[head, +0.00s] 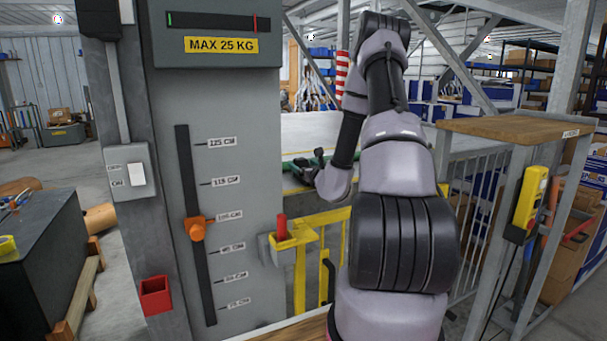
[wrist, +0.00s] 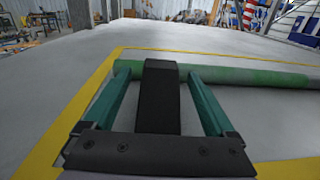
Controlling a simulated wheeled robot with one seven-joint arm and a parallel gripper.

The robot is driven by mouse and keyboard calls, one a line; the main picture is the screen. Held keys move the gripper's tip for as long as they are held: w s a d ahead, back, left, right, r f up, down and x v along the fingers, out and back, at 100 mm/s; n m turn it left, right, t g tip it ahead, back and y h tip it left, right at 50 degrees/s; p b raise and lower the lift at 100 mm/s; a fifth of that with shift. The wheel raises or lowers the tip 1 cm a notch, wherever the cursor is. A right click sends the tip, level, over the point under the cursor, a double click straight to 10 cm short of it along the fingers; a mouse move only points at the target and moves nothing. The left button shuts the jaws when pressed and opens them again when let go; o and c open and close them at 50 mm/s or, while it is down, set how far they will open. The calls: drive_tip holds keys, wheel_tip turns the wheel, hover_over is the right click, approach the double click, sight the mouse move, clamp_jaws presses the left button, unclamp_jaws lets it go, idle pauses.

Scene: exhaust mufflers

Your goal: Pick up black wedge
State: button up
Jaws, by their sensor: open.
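The black wedge (wrist: 160,98) shows in the wrist view as a dark, narrow block in the middle of the picture. It lies between the two teal fingers of my gripper (wrist: 160,75). A gap shows on each side of it, so the fingers are open and not closed on it. Its lower end is hidden behind the dark gripper mount. In the head view my gripper (head: 310,168) is small, at the end of my arm over the grey surface; I cannot make out the wedge there.
A green pipe (wrist: 250,76) lies across the grey surface (wrist: 245,47) just beyond the fingertips. A yellow line (wrist: 82,98) borders that area. In the head view a grey control post (head: 250,120) stands at left and a wooden-topped stand (head: 515,128) at right.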

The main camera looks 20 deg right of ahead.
drive_tip(key=c, duration=1.4)
clamp_jaws()
drive_tip(key=shift+r, duration=0.15)
